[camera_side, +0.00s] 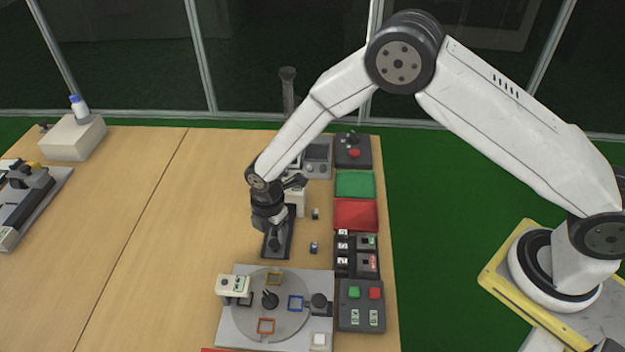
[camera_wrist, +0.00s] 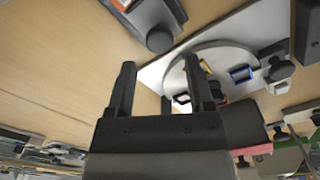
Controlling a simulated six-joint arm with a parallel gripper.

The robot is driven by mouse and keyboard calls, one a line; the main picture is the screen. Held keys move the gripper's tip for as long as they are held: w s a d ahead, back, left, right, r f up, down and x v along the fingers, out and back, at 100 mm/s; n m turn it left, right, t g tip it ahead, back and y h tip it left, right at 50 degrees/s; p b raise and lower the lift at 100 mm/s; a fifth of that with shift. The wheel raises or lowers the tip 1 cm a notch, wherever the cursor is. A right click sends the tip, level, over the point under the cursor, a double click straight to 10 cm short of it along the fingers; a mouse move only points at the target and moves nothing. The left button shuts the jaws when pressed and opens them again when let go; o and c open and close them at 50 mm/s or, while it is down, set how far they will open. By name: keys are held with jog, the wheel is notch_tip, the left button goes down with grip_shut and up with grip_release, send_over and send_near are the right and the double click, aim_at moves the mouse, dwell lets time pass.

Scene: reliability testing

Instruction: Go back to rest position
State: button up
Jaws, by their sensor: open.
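My gripper (camera_wrist: 160,66) shows in the wrist view with its two dark fingers spread apart. I see nothing held between them; only tabletop and the edge of a grey plate show beyond. In the side view my arm reaches in from the right and bends down over the table, with its dark wrist (camera_side: 267,200) above a black fixture (camera_side: 277,243). The fingers are hard to make out there. The task names no object.
A grey plate with a round disc (camera_side: 248,321) and coloured square frames sits at the front. Green (camera_side: 355,184) and red (camera_side: 355,215) trays and a button box (camera_side: 361,318) line the right edge. A white block (camera_side: 72,139) stands far left. The table's left-middle (camera_side: 165,230) is clear.

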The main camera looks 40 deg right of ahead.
jog(key=shift+d+r+m, duration=0.4)
jog(key=shift+d+r, duration=0.05)
jog(key=shift+r, duration=0.1)
jog(key=s+d+r+m+t, duration=0.2)
jog(key=s+d+r+m, duration=1.5)
jog(key=d+m, duration=0.2)
jog(key=shift+s+d+m+t, duration=0.25)
jog(key=shift+d+m+t, duration=0.05)
jog(key=shift+m, duration=0.3)
